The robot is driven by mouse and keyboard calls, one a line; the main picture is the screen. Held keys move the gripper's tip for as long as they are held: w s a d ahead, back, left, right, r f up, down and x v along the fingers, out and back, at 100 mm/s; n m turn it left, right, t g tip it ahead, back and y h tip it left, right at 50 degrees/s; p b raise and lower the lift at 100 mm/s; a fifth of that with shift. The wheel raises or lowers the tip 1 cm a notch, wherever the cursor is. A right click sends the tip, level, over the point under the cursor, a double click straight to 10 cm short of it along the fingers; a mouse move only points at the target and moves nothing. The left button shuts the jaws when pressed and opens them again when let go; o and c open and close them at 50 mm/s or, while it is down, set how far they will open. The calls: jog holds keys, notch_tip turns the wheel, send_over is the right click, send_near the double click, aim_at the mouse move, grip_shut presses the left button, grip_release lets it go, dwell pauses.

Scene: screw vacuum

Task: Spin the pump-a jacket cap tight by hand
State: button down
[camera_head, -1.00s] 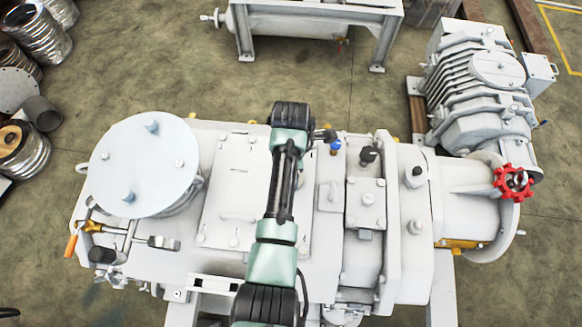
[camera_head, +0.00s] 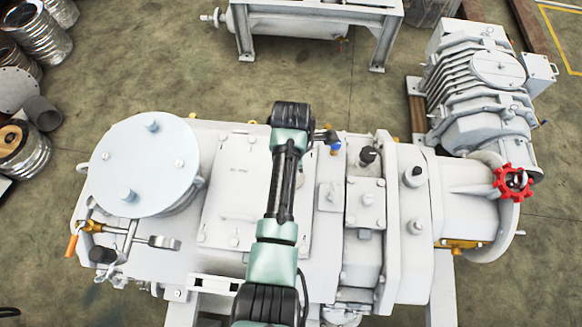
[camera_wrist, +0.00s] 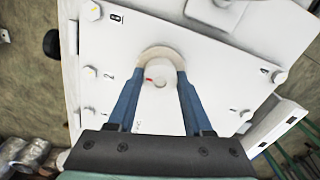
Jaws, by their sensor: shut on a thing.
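In the wrist view, a small round cap (camera_wrist: 162,54) with a tan rim and a pale centre carrying a red mark sits on a white plate (camera_wrist: 215,85). My gripper (camera_wrist: 161,72) has its two blue fingers on either side of the cap, shut on it. The cap is still at the plate; its seat is hidden behind it. In the head view, my green and black arm reaches over the large white pump (camera_head: 225,180). The cap cannot be made out there, and my fingers cannot be clearly told apart.
Bolt heads (camera_wrist: 90,72) with numbers beside them edge the plate. In the head view, a round flange cover (camera_head: 145,165) is at left, a red handwheel (camera_head: 513,181) at right, and a ribbed motor (camera_head: 480,90) behind. Open floor (camera_head: 170,60) lies beyond the pump.

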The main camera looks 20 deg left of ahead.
jog(key=m+p, duration=0.2)
jog(key=m, duration=0.3)
jog(key=shift+r, duration=0.1)
jog(key=m+p, duration=0.1)
jog(key=m, duration=0.5)
jog(key=shift+m, duration=0.4)
jog(key=m+p, duration=0.1)
jog(key=m, duration=1)
jog(key=shift+w+m, duration=0.1)
jog(key=shift+m, duration=0.3)
jog(key=c, duration=0.5)
grip_release()
jog(key=shift+o, duration=1)
